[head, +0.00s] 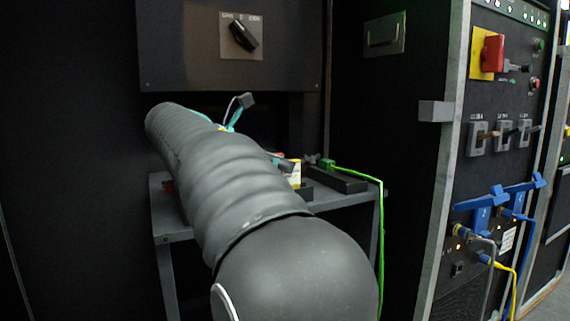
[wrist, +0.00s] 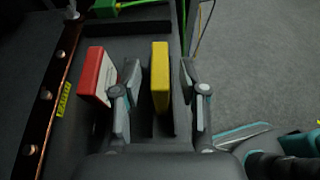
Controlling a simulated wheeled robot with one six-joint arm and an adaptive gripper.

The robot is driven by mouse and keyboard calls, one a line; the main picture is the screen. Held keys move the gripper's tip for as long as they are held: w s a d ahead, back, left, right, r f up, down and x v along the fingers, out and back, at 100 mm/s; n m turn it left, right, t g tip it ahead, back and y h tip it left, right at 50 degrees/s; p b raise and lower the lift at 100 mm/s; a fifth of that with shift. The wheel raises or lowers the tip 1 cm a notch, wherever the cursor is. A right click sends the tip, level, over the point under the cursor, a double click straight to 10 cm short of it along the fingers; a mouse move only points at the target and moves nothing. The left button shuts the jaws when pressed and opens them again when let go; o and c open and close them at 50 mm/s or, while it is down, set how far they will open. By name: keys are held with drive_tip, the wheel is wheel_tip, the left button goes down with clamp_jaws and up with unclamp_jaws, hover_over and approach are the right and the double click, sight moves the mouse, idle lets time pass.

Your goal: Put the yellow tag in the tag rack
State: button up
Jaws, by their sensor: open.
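The yellow tag (wrist: 160,77) stands on edge in a black slotted holder (wrist: 172,24), which looks like the tag rack. My gripper (wrist: 162,105) is open, with one finger on each side of the yellow tag. In the wrist view I see gaps between the tag and both fingers. In the head view a small part of the yellow tag (head: 296,174) shows beyond my arm, which hides most of my gripper. How deep the tag sits in the holder is unclear.
A red tag (wrist: 96,74) stands left of my left finger. A green plug (wrist: 116,7) with a green cable lies at the holder's far end. A copper bar (wrist: 52,104) runs along the left. A grey table (head: 172,226) carries these things; a switch panel (head: 240,50) hangs above.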

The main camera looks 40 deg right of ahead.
drive_tip(key=p+v, duration=0.2)
drive_tip(key=v, duration=0.8)
